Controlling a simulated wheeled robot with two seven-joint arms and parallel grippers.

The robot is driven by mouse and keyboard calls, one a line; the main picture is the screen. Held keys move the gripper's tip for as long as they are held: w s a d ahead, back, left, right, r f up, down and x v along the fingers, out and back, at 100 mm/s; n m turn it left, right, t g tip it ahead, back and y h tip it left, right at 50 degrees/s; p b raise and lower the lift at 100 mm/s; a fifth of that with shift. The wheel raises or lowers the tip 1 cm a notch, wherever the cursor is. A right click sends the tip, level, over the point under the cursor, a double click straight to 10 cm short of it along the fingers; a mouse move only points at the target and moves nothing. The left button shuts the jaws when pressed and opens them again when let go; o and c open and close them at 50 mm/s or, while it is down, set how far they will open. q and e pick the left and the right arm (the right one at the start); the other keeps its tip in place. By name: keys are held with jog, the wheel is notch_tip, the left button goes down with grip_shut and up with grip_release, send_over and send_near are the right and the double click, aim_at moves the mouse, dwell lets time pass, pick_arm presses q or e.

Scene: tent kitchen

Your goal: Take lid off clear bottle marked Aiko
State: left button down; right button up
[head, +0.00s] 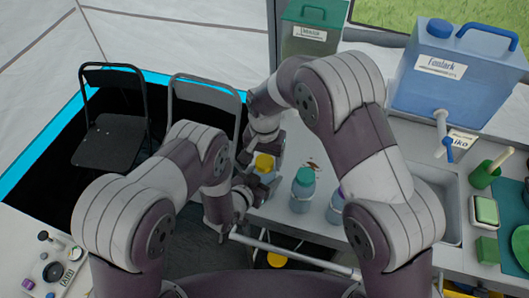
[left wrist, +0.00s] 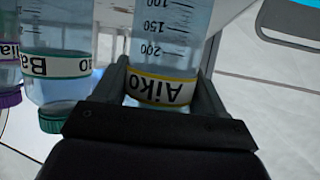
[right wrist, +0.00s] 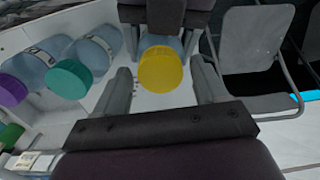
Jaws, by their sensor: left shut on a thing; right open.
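The clear bottle marked Aiko (left wrist: 165,55) has a yellow-edged label. My left gripper (left wrist: 163,75) is shut on it around the label. In the head view its yellow lid (head: 264,162) shows at the counter's left end, with my left gripper (head: 248,186) beside it. In the right wrist view the lid (right wrist: 160,69) sits on the bottle, between the spread fingers of my open right gripper (right wrist: 160,78).
A green-lidded bottle (head: 303,182) and a purple-lidded one (right wrist: 12,90) stand close by on the counter (head: 285,214). A blue jug (head: 432,78) with a tap stands by the sink (head: 450,215). A green-lidded container (head: 310,40) is behind. Folding chairs (head: 113,130) stand at left.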

aim_at(265, 161)
jog(key=shift+c, duration=0.3)
jog(key=c, duration=1)
jog(key=n, duration=0.6)
jog(key=shift+c, duration=0.2)
jog(key=shift+r, duration=0.1)
jog(key=shift+r, duration=1.05)
jog(key=shift+r, duration=2)
pick_arm(q)
grip_release()
